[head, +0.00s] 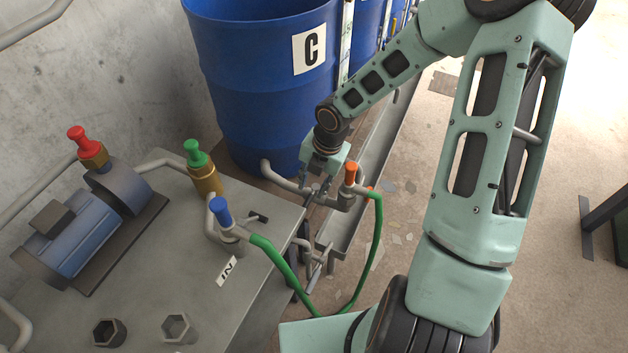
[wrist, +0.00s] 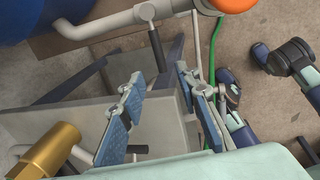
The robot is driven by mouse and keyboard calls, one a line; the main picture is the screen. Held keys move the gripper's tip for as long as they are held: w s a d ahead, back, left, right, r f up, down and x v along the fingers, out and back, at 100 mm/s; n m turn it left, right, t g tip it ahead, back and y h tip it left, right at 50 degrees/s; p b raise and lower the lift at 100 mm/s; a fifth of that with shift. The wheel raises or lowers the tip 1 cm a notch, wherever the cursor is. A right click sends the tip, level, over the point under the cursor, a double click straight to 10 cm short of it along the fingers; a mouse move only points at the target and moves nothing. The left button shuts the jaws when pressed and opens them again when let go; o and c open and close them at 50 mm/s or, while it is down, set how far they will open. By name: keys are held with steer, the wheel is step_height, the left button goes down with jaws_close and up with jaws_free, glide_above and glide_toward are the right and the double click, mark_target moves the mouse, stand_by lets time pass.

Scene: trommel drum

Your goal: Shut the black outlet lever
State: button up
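A black lever (wrist: 157,45) shows in the wrist view on the grey outlet pipe (wrist: 148,12), beside the orange-topped fitting (wrist: 232,3). It points down the picture towards the gap between my fingertips. My gripper (wrist: 158,78) is open, its two blue-padded fingers apart with nothing held between them. In the head view my gripper (head: 316,192) is low in front of blue drum C (head: 232,95), just left of the orange-topped fitting (head: 350,175). My gripper largely hides the lever there. I cannot tell the exact distance between lever and fingertips.
A second black lever (head: 258,217) sits by the blue-topped valve (head: 221,212) on the grey bench (head: 140,285); it also shows in the wrist view (wrist: 137,149). A green hose (head: 375,240) loops beside my gripper. A metal trough (head: 375,150) runs along the drums.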

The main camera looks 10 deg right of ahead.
steer(key=shift+s+d+r, duration=0.1)
steer(key=shift+r, duration=0.8)
